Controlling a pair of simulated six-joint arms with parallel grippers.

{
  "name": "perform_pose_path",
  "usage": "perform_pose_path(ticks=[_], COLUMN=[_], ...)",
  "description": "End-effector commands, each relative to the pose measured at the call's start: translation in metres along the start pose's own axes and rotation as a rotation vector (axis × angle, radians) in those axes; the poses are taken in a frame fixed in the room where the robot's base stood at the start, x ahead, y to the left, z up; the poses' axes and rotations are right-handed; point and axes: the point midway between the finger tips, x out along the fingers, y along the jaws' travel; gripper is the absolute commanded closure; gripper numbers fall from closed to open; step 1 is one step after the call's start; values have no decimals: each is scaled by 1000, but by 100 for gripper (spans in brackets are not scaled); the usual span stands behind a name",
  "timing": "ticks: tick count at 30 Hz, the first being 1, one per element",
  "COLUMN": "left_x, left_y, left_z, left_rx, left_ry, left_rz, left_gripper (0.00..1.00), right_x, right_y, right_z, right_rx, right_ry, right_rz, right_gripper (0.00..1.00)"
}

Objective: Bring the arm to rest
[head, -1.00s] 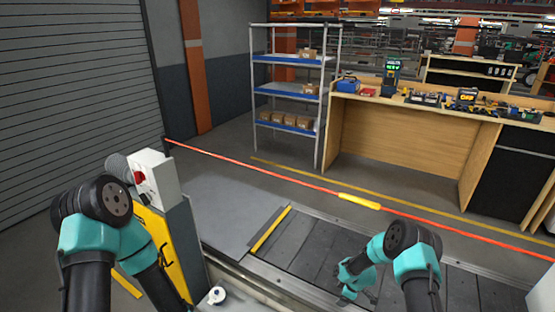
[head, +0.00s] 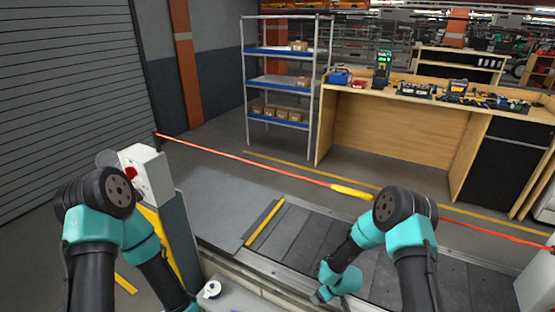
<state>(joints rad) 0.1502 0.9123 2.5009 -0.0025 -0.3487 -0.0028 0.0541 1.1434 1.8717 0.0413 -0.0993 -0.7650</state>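My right arm reaches over the slat conveyor (head: 292,235), its teal wrist low above the slats near the front rail. My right gripper (head: 322,296) is at the wrist's lower end, small and mostly hidden, so I cannot tell whether its fingers are open or shut. My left arm bends at its elbow on the left side, and its forearm runs down out of the bottom of the picture beside the yellow and grey post. My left gripper is out of view.
A red cord (head: 255,160) with a yellow sleeve (head: 351,192) runs across behind the conveyor. A control box with a red knob (head: 147,175) stands by my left arm. A small white round item (head: 211,289) sits on the near ledge. A shelf (head: 280,84) and workbench (head: 395,130) stand farther back.

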Motion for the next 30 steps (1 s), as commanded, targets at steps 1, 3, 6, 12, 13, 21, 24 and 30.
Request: perform_pose_path(ticks=[1, 3, 6, 12, 13, 21, 24, 30], left_x=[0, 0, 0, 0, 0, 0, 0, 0], left_y=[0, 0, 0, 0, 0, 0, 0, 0], left_z=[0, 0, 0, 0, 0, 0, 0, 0], left_rx=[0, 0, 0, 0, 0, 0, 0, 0], left_ry=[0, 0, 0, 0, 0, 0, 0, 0], left_rz=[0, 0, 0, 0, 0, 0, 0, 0], left_gripper=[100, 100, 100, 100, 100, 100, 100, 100], right_x=[-13, -28, -50, -99, -106, -134, -137, -137], right_y=[-6, -13, -25, -53, -58, -102, -108, -109], right_z=[13, 27, 47, 90, 96, 163, 172, 173], right_rx=[52, 128, 231, 451, 482, 769, 810, 815], right_ry=[-4, -5, -5, -4, -4, -119, -144, -147], right_rz=[-1, 0, 0, -4, -5, -40, -45, -45], right_gripper=[23, 23, 23, 23, 23, 23, 23, 23])
